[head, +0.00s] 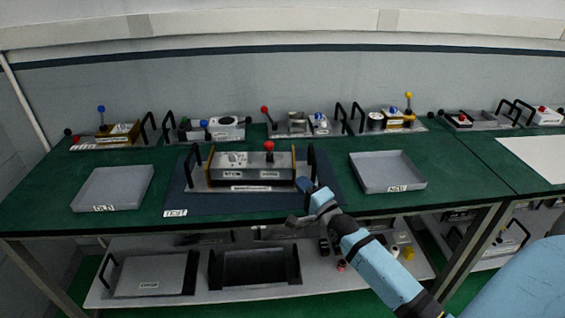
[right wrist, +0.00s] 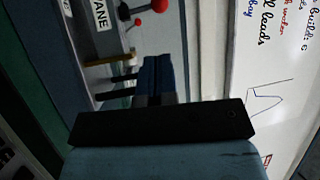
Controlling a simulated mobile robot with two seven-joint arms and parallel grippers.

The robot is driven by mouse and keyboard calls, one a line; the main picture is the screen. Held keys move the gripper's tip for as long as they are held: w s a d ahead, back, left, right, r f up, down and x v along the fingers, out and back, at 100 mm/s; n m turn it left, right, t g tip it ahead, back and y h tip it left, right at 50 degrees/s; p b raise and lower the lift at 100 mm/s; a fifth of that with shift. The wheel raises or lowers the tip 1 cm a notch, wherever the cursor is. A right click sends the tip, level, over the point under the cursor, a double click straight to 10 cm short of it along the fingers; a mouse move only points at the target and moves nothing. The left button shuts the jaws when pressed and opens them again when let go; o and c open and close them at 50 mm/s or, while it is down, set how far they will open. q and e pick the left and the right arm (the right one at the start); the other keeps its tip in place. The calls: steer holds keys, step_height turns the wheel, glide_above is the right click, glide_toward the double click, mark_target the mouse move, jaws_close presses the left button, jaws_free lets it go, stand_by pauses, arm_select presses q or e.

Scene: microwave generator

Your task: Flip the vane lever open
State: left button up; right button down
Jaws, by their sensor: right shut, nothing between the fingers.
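The microwave generator unit (head: 237,170) stands on a dark blue mat (head: 240,203) in the middle of the green bench. A lever with a red ball knob (head: 269,146) rises at its right part. In the right wrist view a red knob (right wrist: 159,5) shows at the top, near a white VANE label (right wrist: 100,15). A smaller red ball is below it. My left gripper is out of view.
A grey OLD tray (head: 90,203) lies left of the mat and a grey NEW tray (head: 388,187) right of it. Several similar units with coloured knobs line the back of the bench. A lower shelf (head: 200,292) holds trays and small parts.

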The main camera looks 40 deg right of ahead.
mark_target(269, 150)
arm_select(q)
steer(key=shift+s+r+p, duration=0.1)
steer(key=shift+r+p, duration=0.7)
steer(key=shift+p, duration=0.15)
arm_select(e)
steer(key=w+r, duration=0.2)
steer(key=w, duration=1.1)
steer(key=shift+w+d+r, duration=0.25)
steer(key=shift+d+r, duration=0.05)
steer(key=shift+d, duration=0.05)
